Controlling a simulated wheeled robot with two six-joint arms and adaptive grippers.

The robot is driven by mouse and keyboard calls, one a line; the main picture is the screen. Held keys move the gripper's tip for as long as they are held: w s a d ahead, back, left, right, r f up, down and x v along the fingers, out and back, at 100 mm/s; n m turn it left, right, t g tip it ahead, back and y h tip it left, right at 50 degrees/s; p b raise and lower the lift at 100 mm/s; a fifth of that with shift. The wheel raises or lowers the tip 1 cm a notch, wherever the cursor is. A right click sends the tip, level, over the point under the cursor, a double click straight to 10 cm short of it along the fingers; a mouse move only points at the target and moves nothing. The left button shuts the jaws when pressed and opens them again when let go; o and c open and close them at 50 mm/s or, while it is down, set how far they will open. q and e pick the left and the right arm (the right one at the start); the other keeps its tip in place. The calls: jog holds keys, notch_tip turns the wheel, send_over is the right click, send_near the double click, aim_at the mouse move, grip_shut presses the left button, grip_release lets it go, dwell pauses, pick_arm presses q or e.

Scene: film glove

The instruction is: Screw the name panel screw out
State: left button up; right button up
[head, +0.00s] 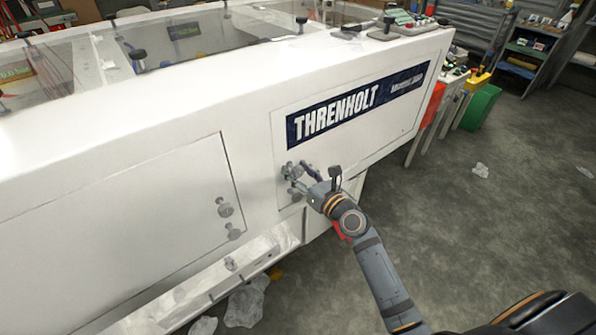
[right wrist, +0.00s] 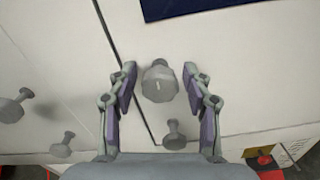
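The white name panel (head: 385,128) bears a dark blue THRENHOLT plate (head: 345,108) on the side of a white machine. A grey knob-headed screw (head: 289,169) sits at the panel's lower left corner. In the right wrist view this screw (right wrist: 159,82) stands between the fingertips, with a gap on both sides. My right gripper (head: 298,177) is open around it; the gripper (right wrist: 160,84) holds nothing. A second grey knob (right wrist: 174,136) lies just below, between the lower finger parts. My left gripper is not in view.
More grey knobs (head: 223,208) sit on the neighbouring white panel (head: 130,218) to the left. A white ledge (head: 200,278) runs along the machine's foot. Scraps (head: 246,302) lie on the floor. The grey floor (head: 480,220) to the right is mostly free.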

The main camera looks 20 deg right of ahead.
jog(key=c, duration=0.9)
